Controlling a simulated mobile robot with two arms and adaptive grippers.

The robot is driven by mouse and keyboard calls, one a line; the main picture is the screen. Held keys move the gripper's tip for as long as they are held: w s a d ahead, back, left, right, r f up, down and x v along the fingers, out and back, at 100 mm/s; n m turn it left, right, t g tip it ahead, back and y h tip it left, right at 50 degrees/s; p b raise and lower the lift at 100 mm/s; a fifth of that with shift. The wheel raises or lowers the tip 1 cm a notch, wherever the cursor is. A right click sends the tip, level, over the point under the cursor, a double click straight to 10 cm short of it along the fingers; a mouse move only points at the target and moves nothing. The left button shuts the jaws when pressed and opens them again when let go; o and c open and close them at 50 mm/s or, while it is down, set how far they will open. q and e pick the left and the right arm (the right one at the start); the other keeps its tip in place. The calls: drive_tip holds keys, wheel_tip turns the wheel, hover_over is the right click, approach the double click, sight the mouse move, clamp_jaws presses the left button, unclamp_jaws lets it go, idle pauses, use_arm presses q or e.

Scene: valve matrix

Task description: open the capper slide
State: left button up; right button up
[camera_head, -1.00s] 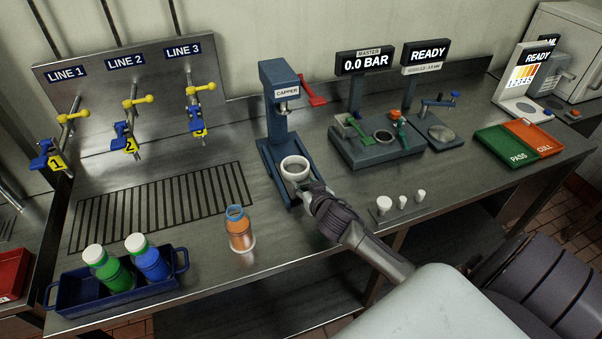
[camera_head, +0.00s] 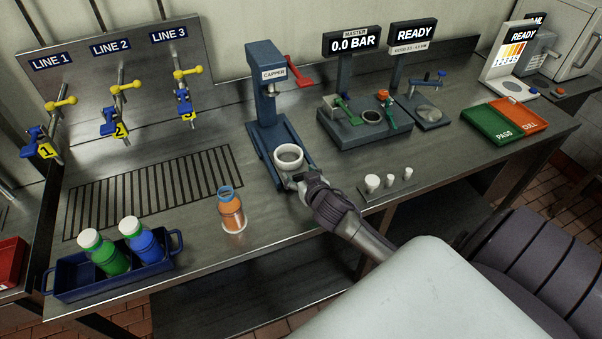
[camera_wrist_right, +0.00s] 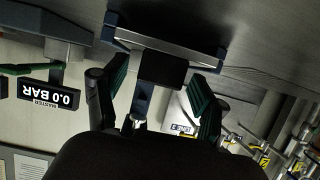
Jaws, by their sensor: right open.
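The capper (camera_head: 265,95) is a blue press on the bench, with a column, a red lever and a base. A round white-rimmed cup (camera_head: 288,157) sits at the front of its base, forward of the press head. My right gripper (camera_head: 298,183) is at the front of the base, just before the cup. In the right wrist view its green-padded fingers (camera_wrist_right: 160,90) are apart, with a dark block (camera_wrist_right: 163,69) between them under a metallic plate with blue ends. Whether the fingers touch the block I cannot tell. My left gripper is not in view.
An orange bottle (camera_head: 231,211) stands left of the capper. A blue crate (camera_head: 110,282) holds green and blue bottles at the front left. Small white cups (camera_head: 372,182) stand right of my gripper. A grey station (camera_head: 365,130) stands behind them.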

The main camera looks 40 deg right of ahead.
drive_tip(key=v, duration=1.2)
drive_tip(key=shift+s+f, duration=0.1)
drive_tip(key=shift+a, duration=0.1)
drive_tip(key=s+a+f+n+g+y, duration=0.2)
drive_tip(key=s+a+g, duration=0.3)
drive_tip(key=s+a, duration=0.3)
drive_tip(key=s+a+f+n+g+y, duration=0.1)
drive_tip(key=s+a+f+n+g, duration=0.15)
drive_tip(key=s+a+g, duration=0.55)
drive_tip(key=s+d+f+t+b, duration=0.1)
drive_tip(key=s+f+b, duration=0.1)
drive_tip(key=f, duration=1.3)
drive_tip(key=s+d+f+t+b, duration=0.1)
drive_tip(key=s+d+f+b, duration=0.1)
drive_tip(key=f, duration=1.3)
drive_tip(key=s+d+f+g+b, duration=0.1)
drive_tip(key=s+d+f+b, duration=0.1)
drive_tip(key=s+f, duration=1.4)
wheel_tip(320, 180, down, 2)
drive_tip(key=shift+d+f+b, duration=0.1)
drive_tip(key=shift+d+b, duration=0.2)
drive_tip(key=shift+d, duration=0.05)
